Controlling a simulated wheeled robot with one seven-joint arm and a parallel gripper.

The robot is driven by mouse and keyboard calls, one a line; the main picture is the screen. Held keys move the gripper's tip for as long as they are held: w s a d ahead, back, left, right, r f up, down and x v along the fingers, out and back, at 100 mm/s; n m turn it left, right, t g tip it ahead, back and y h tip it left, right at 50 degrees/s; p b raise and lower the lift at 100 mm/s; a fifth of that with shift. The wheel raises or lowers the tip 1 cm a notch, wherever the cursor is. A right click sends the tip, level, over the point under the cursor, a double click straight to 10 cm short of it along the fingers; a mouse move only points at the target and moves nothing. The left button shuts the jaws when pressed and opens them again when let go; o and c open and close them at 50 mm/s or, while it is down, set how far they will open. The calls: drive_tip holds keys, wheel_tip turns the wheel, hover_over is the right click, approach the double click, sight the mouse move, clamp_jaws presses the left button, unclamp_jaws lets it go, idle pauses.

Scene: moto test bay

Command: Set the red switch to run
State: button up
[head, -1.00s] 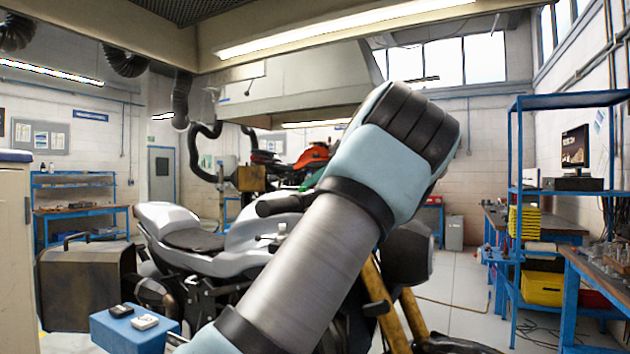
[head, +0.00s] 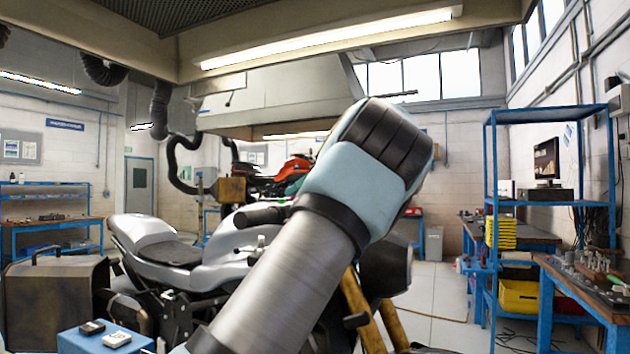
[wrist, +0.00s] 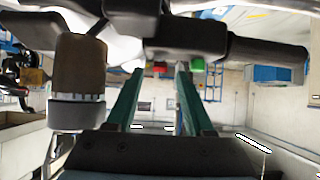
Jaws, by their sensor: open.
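In the wrist view, my gripper (wrist: 160,70) is open, with its two green fingers apart. A small red switch (wrist: 160,66) shows between the fingertips, on the edge of a dark handlebar control housing (wrist: 185,38). A green button (wrist: 197,65) sits just right of it. The gap between fingertips and switch is hard to judge, and I cannot read the switch's position. In the head view, my arm covers part of the silver motorcycle (head: 228,277). One black handlebar grip (head: 260,216) shows left of the arm; my gripper and the red switch are hidden there.
A brown cylinder with a grey collar (wrist: 78,80) stands close left of the fingers in the wrist view. A blue box (head: 100,342) and a brown case (head: 55,300) are at lower left. A blue shelf (head: 545,115) and bench stand right, with clear floor (head: 440,290) before them.

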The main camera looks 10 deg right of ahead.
drive_tip(key=v, duration=0.8)
drive_tip(key=shift+s+d+r, duration=0.2)
drive_tip(key=shift+s, duration=0.05)
